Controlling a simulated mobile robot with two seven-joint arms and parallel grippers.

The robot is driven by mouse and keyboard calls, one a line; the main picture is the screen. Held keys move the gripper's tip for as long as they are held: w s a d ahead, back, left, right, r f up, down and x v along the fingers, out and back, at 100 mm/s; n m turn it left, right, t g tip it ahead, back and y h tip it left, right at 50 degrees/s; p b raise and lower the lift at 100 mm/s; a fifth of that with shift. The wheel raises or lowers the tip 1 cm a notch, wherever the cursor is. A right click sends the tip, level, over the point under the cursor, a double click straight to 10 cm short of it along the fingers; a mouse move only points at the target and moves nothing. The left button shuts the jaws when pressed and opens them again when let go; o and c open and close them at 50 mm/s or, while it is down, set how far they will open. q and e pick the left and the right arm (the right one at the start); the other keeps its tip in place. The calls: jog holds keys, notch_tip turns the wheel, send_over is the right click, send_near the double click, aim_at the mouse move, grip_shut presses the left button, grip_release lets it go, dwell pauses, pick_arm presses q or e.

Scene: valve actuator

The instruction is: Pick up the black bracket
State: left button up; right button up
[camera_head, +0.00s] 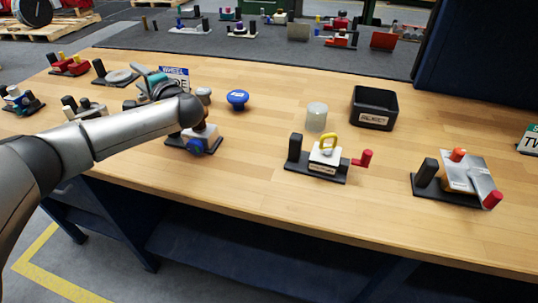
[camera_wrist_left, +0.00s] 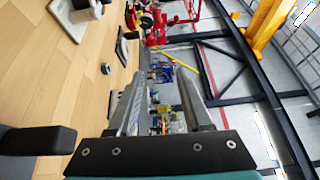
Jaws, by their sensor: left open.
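My left gripper (camera_head: 141,72) is at the left part of the bench, partly hidden behind my own wrist in the head view. In the left wrist view its two fingers (camera_wrist_left: 157,75) are apart with nothing between them. Several assemblies have black bases with upright black posts: one in the middle (camera_head: 314,171), one at the right (camera_head: 447,195) and one beside my wrist (camera_head: 194,145). I cannot tell which black part is the bracket. A black box (camera_head: 374,107) with a partly legible label stands at the back. My right gripper is not in view.
The wooden bench (camera_head: 250,185) has free room between the assemblies. A blue round part (camera_head: 237,99) and a pale cylinder (camera_head: 316,117) stand near the middle. A dark panel (camera_head: 480,55) rises at the back right.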

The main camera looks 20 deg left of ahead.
pick_arm(q)
jog(key=w+d+f+n+h, duration=0.1)
jog(key=w+d+n+h, duration=0.25)
jog(key=d, duration=0.75)
jog(key=n+g+h, duration=0.2)
jog(key=g+h, duration=0.2)
jog(key=h, duration=0.9)
send_near(295, 147)
jog(key=x, duration=0.2)
jog(key=w+x, duration=0.1)
jog(key=x, duration=0.3)
jog(key=shift+w+a+r, duration=0.15)
jog(key=shift+r, duration=0.15)
jog(key=shift+s+x, duration=0.2)
jog(key=shift+x, duration=2.65)
jog(key=shift+f, duration=0.1)
jog(key=shift+c, duration=0.2)
